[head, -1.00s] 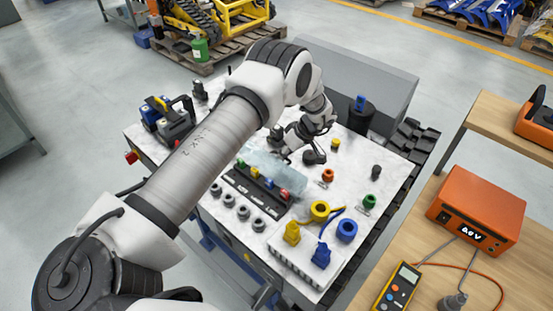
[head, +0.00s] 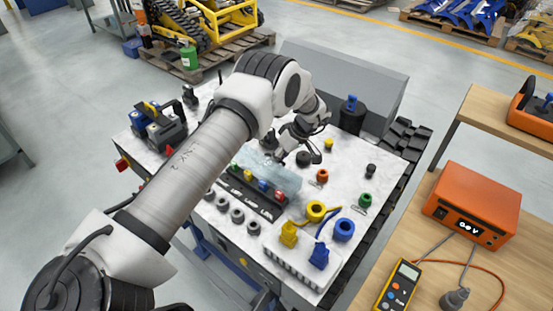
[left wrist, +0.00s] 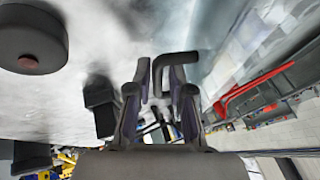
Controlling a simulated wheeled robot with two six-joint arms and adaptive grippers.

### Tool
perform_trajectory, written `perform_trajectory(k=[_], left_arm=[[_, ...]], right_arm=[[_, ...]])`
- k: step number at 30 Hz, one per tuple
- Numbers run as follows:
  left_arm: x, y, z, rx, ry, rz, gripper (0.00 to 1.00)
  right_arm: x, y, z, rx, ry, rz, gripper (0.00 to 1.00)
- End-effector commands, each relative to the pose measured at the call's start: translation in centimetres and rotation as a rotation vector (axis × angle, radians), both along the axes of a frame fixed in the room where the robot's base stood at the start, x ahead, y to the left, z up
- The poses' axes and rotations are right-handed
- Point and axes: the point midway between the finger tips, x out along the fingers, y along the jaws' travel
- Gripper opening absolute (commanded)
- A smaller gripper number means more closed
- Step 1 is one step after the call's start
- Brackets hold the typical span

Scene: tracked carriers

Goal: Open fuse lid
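The fuse lid (head: 285,179) is a clear, pale blue cover over a black fuse block (head: 238,190) with red, yellow, green and blue fuses, in the middle of the bench top. It looks down over the block. My left gripper (head: 284,154) is at the lid's far side, low over the bench. In the left wrist view its two fingers (left wrist: 160,82) stand apart, with a dark bent bar (left wrist: 176,57) between and just beyond the tips. I cannot tell whether they touch it. The clear lid shows at upper right (left wrist: 232,65). My right gripper is not in view.
Yellow (head: 316,211) and blue (head: 343,230) rings, small colored parts and several grey sockets (head: 237,216) lie around the block. A black and blue device (head: 160,124) stands at the left. A wooden table with an orange meter box (head: 470,212) is at the right.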

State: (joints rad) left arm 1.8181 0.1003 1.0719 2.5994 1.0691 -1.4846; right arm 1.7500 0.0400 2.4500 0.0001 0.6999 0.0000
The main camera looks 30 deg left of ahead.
Motion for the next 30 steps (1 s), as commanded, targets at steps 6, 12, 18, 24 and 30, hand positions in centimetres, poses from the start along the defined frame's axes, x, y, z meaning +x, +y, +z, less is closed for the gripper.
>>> perform_trajectory(k=[6,12,18,24,30], left_arm=[[0.9,-1.3,2.8,0.001,-0.004,-0.001,0.2],[2.3,-3.5,7.3,0.001,-0.004,-0.001,0.2],[3.0,-4.9,10.1,0.001,-0.001,-0.001,0.2],[3.1,-5.0,10.5,0.001,0.0,0.0,0.2],[3.1,-5.0,10.5,0.001,0.0,0.0,0.2]], right_arm=[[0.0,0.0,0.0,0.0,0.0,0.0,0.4],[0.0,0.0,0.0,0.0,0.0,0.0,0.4],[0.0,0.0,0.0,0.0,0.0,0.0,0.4],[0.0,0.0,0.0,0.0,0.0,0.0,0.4],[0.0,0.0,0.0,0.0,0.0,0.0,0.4]])
